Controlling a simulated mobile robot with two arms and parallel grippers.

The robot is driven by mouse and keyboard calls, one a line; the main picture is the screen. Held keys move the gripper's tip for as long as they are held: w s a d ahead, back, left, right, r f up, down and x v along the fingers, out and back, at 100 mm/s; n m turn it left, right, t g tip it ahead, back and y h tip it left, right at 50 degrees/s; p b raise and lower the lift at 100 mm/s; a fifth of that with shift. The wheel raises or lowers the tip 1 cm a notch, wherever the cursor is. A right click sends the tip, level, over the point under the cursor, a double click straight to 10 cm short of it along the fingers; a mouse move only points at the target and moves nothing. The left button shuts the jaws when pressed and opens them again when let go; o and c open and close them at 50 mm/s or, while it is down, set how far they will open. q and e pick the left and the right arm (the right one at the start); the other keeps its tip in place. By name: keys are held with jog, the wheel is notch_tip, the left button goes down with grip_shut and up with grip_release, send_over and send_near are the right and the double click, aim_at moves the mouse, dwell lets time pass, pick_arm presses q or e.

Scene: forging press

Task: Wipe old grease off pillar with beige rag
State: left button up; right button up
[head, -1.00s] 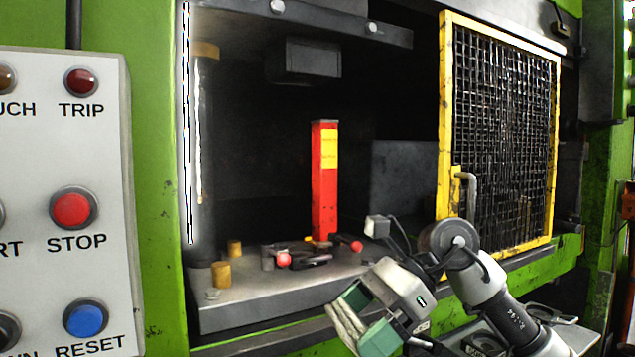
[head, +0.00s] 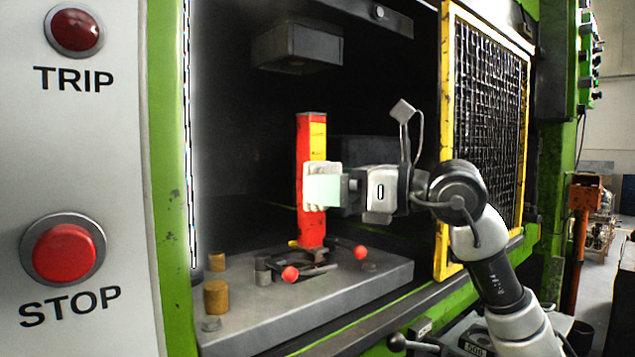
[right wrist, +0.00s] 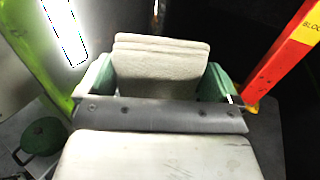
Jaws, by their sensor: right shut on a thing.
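My right gripper (head: 322,189) is inside the press opening, shut on the folded beige rag (head: 309,186). In the head view the rag overlaps the red block post; I cannot tell from that view alone whether they touch. In the right wrist view the rag (right wrist: 160,68) stands folded between the green fingers, with a visible gap to the red post at right. The pillar is at the left of the opening, dark and poorly lit, so its outline and any grease are hard to make out. My left gripper is out of view.
The red post (head: 311,235) with a yellow label stands on the grey press bed (head: 345,292). Red-knobbed clamps (head: 290,274) and a brass stub (head: 216,297) are on the bed. A yellow-framed mesh guard (head: 485,130) is at right, a button panel (head: 90,200) at left.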

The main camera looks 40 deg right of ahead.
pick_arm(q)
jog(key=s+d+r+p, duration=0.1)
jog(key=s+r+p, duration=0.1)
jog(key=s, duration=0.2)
pick_arm(e)
jog(key=x, duration=0.2)
jog(key=shift+w+a+r, duration=0.1)
jog(key=shift+w, duration=0.15)
pick_arm(q)
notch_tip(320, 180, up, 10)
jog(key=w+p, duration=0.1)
jog(key=p, duration=0.9)
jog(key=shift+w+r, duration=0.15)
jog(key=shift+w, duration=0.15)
pick_arm(e)
jog(key=f+x, duration=0.2)
jog(key=x, duration=0.8)
jog(key=f+x, duration=0.2)
jog(key=x, duration=0.8)
jog(key=shift+w, duration=0.25)
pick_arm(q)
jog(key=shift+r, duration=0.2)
pick_arm(e)
jog(key=shift+w+a, duration=0.35)
jog(key=shift+w, duration=0.25)
